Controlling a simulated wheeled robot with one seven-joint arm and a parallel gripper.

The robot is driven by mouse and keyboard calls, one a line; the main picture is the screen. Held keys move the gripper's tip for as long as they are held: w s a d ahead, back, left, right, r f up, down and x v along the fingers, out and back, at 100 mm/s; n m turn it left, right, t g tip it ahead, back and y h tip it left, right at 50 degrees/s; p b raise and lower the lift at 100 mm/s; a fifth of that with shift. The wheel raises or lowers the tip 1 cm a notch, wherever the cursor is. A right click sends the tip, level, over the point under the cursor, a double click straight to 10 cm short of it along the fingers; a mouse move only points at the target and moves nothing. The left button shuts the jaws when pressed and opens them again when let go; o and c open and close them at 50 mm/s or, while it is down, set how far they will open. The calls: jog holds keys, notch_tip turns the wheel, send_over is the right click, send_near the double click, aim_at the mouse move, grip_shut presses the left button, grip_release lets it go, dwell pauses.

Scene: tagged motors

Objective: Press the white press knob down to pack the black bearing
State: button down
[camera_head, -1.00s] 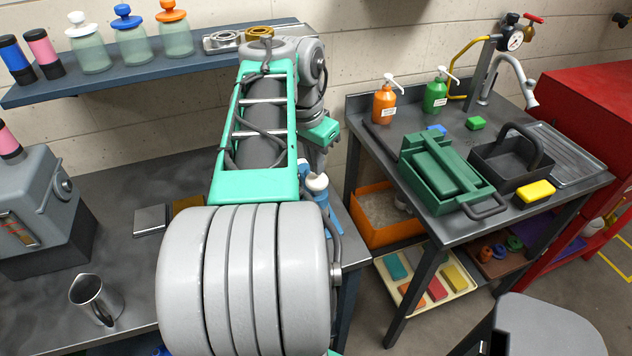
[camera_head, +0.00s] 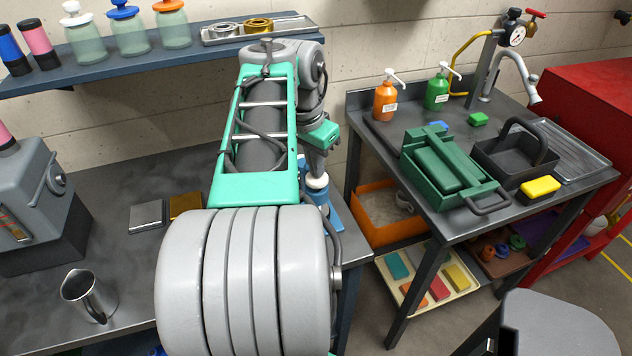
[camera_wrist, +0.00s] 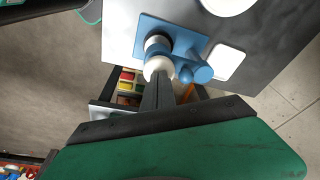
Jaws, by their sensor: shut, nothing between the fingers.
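The white press knob (camera_wrist: 158,68) is round and sits atop the blue press (camera_wrist: 201,38), which stands at the edge of the grey table. In the head view the knob (camera_head: 317,181) and part of the blue press (camera_head: 335,212) show beyond my arm. My gripper (camera_wrist: 158,84) is shut and empty, its fingertips pointing at the knob and overlapping its near edge in the wrist view. In the head view my gripper (camera_head: 317,166) is right above the knob. I cannot tell whether they touch. I cannot make out the black bearing.
A metal cup (camera_head: 88,295), a grey machine (camera_head: 38,205) and two small plates stand on the workbench (camera_head: 125,190) at left. A shelf (camera_head: 100,70) with jars hangs above. A second table (camera_head: 440,225) with a green toolbox (camera_head: 450,172) is at right.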

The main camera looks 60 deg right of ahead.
jog(key=shift+d+p+v, duration=0.25)
jog(key=shift+p+v, duration=0.95)
jog(key=shift+r, duration=0.15)
